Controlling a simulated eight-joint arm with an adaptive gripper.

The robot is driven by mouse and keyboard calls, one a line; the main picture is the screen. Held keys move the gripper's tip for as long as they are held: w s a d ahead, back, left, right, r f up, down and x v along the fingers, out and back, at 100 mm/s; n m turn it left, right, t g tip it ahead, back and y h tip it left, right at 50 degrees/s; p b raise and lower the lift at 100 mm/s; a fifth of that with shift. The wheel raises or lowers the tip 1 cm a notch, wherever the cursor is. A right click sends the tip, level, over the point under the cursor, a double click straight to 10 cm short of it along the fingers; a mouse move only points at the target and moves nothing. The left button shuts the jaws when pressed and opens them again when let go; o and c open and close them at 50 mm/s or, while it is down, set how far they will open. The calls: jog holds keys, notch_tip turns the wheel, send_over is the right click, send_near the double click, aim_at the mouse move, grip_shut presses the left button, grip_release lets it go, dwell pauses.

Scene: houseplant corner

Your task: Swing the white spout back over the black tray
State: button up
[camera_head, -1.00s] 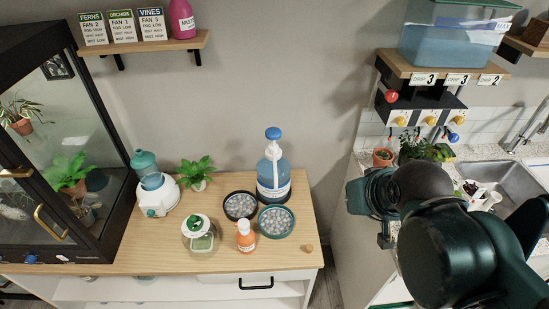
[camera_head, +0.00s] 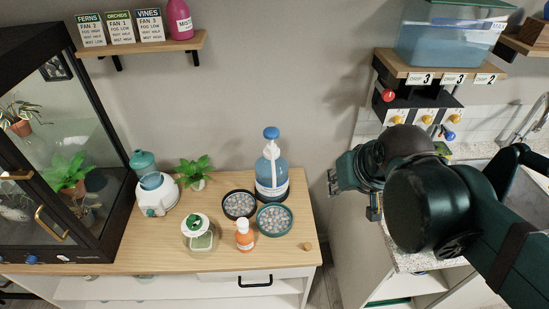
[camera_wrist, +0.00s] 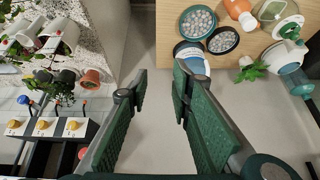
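The blue bottle (camera_head: 272,177) with a blue top stands at the back right of the wooden cabinet. Its white spout (camera_head: 270,151) shows below the top; its exact heading is too small to tell. The black tray (camera_head: 225,211) of grey pebbles is in front and to the left of the bottle, with the teal tray (camera_head: 291,228) to its right. My gripper (camera_head: 334,181) is to the right of the bottle, apart from it. In the wrist view my gripper (camera_wrist: 160,84) is open and empty, with the bottle (camera_wrist: 192,58) and black tray (camera_wrist: 236,47) beyond the fingers.
An orange bottle (camera_head: 244,238), a green-topped jar (camera_head: 199,236), a white-and-teal device (camera_head: 155,195) and a plant (camera_head: 195,167) share the cabinet top. A valve rack (camera_head: 420,105) hangs at right. A gap separates cabinet and counter.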

jog(key=w+a+r+g+y+p, duration=0.15)
jog(key=w+a+g+p, duration=0.35)
jog(key=w, duration=0.7)
jog(key=g+p, duration=0.1)
jog(key=p, duration=0.3)
send_near(273, 163)
jog(key=shift+d+f, duration=0.1)
jog(key=shift+d, duration=0.05)
jog(key=shift+f, duration=0.15)
jog(key=shift+a+f, duration=0.25)
jog(key=shift+f, duration=1)
jog(key=shift+a+f, duration=0.25)
jog(key=shift+f, duration=0.95)
jog(key=shift+a+f, duration=0.25)
jog(key=shift+f, duration=1)
grip_shut()
